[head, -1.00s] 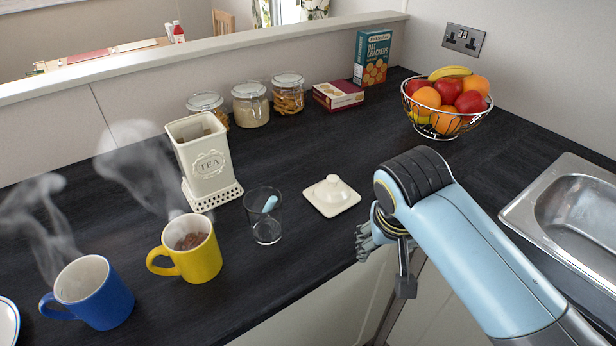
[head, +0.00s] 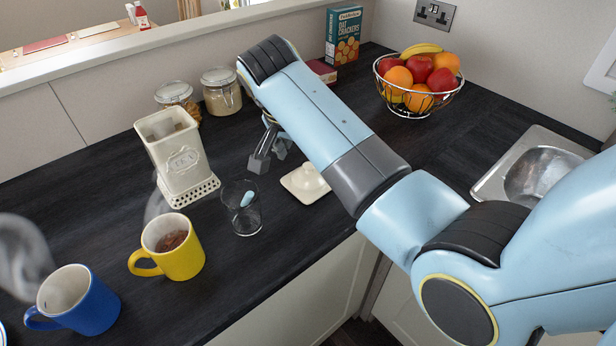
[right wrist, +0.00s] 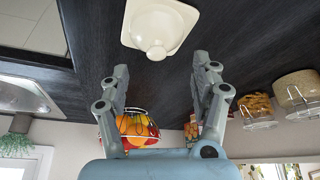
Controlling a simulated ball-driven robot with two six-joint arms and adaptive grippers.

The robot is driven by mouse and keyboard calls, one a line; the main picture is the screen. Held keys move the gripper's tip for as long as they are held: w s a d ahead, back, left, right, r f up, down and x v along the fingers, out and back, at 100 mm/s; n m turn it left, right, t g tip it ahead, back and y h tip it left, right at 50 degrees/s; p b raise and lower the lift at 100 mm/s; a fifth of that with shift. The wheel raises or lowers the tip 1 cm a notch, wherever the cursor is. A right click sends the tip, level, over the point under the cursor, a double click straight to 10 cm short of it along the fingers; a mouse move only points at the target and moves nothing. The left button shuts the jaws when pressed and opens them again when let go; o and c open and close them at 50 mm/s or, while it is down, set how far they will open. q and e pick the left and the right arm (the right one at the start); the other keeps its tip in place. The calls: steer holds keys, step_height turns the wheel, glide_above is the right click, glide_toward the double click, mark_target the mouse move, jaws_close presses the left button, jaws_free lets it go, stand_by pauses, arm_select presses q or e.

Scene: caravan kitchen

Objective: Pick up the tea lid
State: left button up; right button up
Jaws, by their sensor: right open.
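The tea lid (head: 306,183) is a cream square with a round knob and lies on the dark counter. My right arm partly covers it in the head view. In the right wrist view the lid (right wrist: 159,27) is just beyond the fingertips, roughly centred between them, not held. My right gripper (head: 268,153) is open and empty, close behind the lid; both fingers show in the right wrist view (right wrist: 159,75). The open tea canister (head: 184,160) stands on the left on a perforated base. My left gripper is not in view.
A glass (head: 241,212) with a pale blue spoon stands left of the lid. A yellow mug (head: 181,250) and a blue mug (head: 88,305) steam at the front left. Glass jars (head: 221,92) and a fruit basket (head: 420,102) stand behind. A sink (head: 540,175) is at right.

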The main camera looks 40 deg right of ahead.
mark_target(309, 166)
steer(key=p+x, duration=0.1)
steer(key=x, duration=0.4)
steer(key=shift+s+d+f, duration=0.1)
steer(key=shift+d+f, duration=0.15)
steer(key=shift+f, duration=0.05)
steer(key=c, duration=1)
steer(key=shift+s, duration=0.15)
jaws_close()
